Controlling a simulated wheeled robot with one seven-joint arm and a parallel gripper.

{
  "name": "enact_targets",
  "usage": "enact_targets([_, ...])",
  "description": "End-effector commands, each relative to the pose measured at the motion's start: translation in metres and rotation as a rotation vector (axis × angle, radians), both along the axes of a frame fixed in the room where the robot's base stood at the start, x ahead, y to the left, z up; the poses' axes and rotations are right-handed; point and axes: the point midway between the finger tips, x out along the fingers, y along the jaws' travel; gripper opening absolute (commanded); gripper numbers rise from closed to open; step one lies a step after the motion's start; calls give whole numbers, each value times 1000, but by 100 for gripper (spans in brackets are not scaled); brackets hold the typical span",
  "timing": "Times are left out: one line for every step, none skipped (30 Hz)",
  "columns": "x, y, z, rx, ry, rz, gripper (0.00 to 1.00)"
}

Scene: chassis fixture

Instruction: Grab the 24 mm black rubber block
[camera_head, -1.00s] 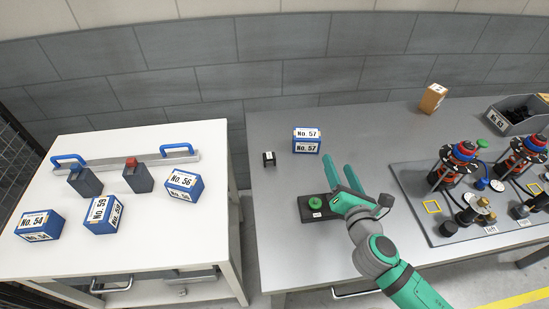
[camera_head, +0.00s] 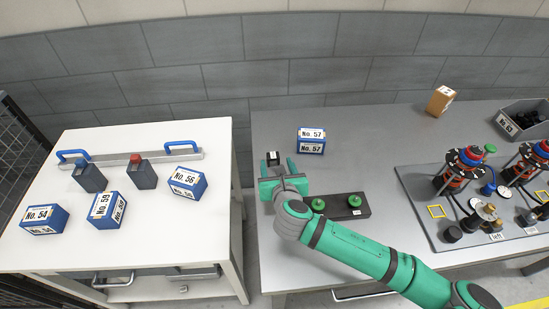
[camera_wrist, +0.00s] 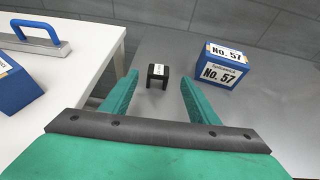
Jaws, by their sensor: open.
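The small black block (camera_head: 273,158) with a white label on top stands on the grey table near its left edge. In the wrist view the black block (camera_wrist: 158,76) sits ahead of my gripper, between the lines of its two fingers and just beyond their tips. My gripper (camera_head: 278,171) is open and empty, low over the table on the near side of the block. In the wrist view both green fingers of my gripper (camera_wrist: 159,84) are apart, with the block clear of them. The size on the label cannot be read.
A blue box No. 57 (camera_head: 311,141) stands close to the right of the block. A black plate with green knobs (camera_head: 354,212) lies partly behind my arm. The white table (camera_head: 150,230) with blue boxes is left, across a gap. Fixtures fill the right side.

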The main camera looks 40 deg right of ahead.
Motion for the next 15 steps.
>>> enact_targets([6,-3,-3,1,0,0,55])
enact_targets([9,-5,-4,1,-2,-1,55])
enact_targets([12,-6,-5,1,-2,-1,55])
enact_targets([14,-8,-6,2,-1,-1,55])
enact_targets([15,-8,-7,1,-2,-1,55])
enact_targets([17,-9,-8,1,-2,-1,55])
enact_targets([18,-10,-8,1,-2,-1,55])
enact_targets([19,-10,-9,1,-2,-1,55])
enact_targets([21,-12,-10,2,-1,-1,55])
enact_targets([24,-13,-11,2,-1,-1,55])
enact_targets([27,-14,-13,1,-2,0,55])
enact_targets([32,-16,-15,3,-2,0,55])
enact_targets([35,-17,-17,4,-2,-2,55])
enact_targets([39,-19,-19,4,-2,-2,55])
enact_targets([44,-22,-22,3,-2,-2,55])
